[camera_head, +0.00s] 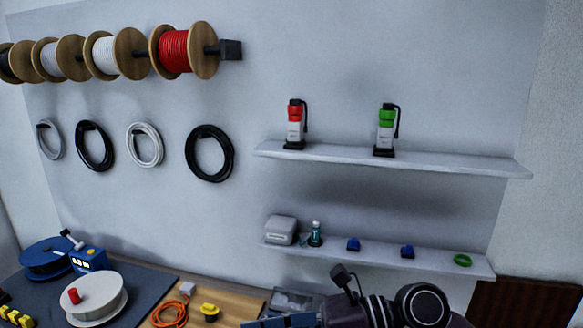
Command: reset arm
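The task names no object apart from the arm. My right arm (420,306) comes in at the bottom edge, below the lower shelf. Its dark wrist, with a small black block standing up from it, lies in front of the workbench. The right gripper (285,322) is at the bottom edge and mostly cut off, so its opening and anything in it cannot be made out. My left gripper and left arm are not in view.
Two wall shelves, an upper (450,164) and a lower (380,257), hold handheld devices and small parts. Wire spools (175,52) and cable coils (210,153) hang at left. The workbench (150,270) carries a white reel (97,297), a blue reel (40,257) and an orange cable (168,314).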

